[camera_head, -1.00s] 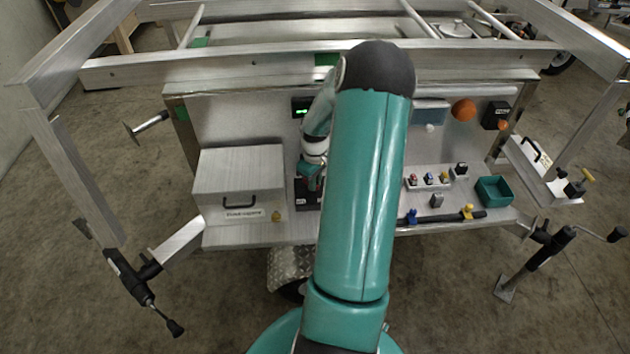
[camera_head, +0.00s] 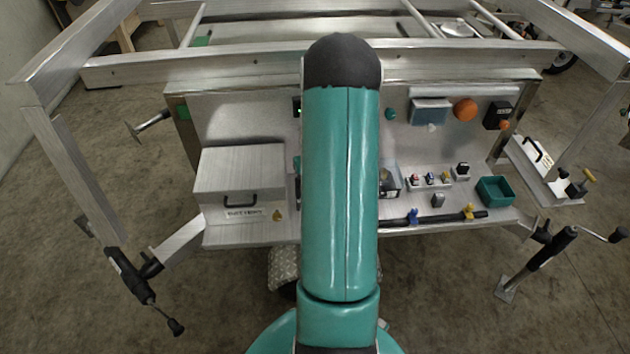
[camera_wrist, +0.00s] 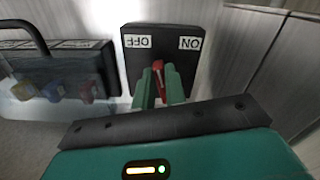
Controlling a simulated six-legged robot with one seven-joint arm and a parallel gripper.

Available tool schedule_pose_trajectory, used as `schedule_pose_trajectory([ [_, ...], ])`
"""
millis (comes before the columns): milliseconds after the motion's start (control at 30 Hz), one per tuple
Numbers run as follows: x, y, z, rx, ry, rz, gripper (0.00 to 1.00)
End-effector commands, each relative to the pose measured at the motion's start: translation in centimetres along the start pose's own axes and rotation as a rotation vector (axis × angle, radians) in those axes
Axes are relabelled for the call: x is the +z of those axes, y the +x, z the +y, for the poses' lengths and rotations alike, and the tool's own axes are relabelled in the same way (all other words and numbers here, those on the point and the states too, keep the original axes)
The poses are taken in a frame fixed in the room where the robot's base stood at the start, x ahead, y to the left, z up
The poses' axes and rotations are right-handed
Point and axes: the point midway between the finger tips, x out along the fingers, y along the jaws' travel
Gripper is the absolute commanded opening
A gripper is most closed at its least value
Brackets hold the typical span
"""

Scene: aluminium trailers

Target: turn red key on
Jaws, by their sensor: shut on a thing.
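The red key (camera_wrist: 158,70) sits in a black switch box (camera_wrist: 136,68) in the wrist view. The box bears white labels that appear upside down, OFF at upper left and ON at upper right. The key stands roughly upright in the picture, its top leaning slightly left, between the two labels. My gripper (camera_wrist: 160,84) is shut on the red key, one green finger on each side of it. In the head view my arm hides the gripper, the key and most of the switch box.
In the wrist view, a black block (camera_wrist: 62,62) with coloured knobs and a handle is left of the switch box. In the head view, a metal box (camera_head: 240,172) stands left of my arm; small coloured switches (camera_head: 430,178) and a green bin (camera_head: 494,190) are right.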

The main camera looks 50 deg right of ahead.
Motion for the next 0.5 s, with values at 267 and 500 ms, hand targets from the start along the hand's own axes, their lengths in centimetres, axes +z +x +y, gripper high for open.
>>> schedule_pose_trajectory([
  [267,-0.18,-0.1,-0.52,0.001,0.262,0.003,0.0],
  [500,-0.33,-0.09,-0.87,0.001,0.49,0.003,0.0],
])
